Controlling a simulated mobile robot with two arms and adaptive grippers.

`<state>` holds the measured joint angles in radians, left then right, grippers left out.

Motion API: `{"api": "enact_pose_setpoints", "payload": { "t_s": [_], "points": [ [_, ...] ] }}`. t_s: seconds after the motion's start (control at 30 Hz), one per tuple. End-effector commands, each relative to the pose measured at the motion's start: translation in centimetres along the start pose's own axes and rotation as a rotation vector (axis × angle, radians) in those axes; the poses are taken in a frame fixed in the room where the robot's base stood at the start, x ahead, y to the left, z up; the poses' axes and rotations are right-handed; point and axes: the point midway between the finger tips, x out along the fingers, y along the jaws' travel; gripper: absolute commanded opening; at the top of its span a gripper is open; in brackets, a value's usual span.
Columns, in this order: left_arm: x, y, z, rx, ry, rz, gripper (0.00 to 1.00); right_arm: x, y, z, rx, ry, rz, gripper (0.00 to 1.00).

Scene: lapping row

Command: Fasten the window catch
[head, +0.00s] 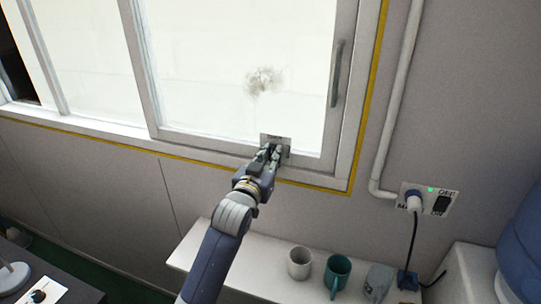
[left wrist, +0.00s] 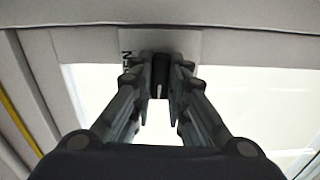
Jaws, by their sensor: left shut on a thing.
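The window (head: 215,70) has a pale frame, and a grey catch plate (head: 284,139) sits on its lower rail near the right corner. My left gripper (head: 270,151) reaches up to this plate from below and is shut on the catch. In the left wrist view, the dark catch lever (left wrist: 160,76) with a small light mark stands between the fingertips of my left gripper (left wrist: 160,85). The plate (left wrist: 188,44) shows behind it, with lettering partly hidden by a finger. The fingers cover much of the catch in the head view. My right gripper is not in view.
A vertical handle (head: 337,73) is on the window's right frame. Below, a white shelf (head: 192,262) holds a white cup (head: 299,263), a teal mug (head: 337,271) and a grey item (head: 377,283). A wall socket (head: 430,200) with plug and cable is at right, near a blue bottle (head: 522,245).

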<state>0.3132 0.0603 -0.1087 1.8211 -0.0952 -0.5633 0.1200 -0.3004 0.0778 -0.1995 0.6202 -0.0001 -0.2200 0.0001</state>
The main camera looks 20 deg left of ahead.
Motion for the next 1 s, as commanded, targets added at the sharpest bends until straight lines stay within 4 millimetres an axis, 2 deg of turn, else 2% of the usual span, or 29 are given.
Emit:
{"api": "enact_pose_setpoints", "payload": {
  "t_s": [0.23,0.67,0.7,0.8,1.0],
  "points": [
    [0.00,0.00,0.02,-0.060,-0.001,0.000,0.00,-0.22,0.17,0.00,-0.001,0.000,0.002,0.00],
    [0.00,0.02,0.02,-0.070,0.000,0.000,0.00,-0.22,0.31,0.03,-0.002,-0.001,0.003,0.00],
    [0.01,0.02,0.02,-0.070,0.000,0.001,0.17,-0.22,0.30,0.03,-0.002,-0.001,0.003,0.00],
    [0.01,0.01,0.01,-0.069,0.000,0.000,0.35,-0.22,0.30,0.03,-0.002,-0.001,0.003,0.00],
    [0.01,0.01,0.00,-0.067,0.000,0.000,0.35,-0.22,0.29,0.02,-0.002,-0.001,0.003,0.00]
  ]
}}
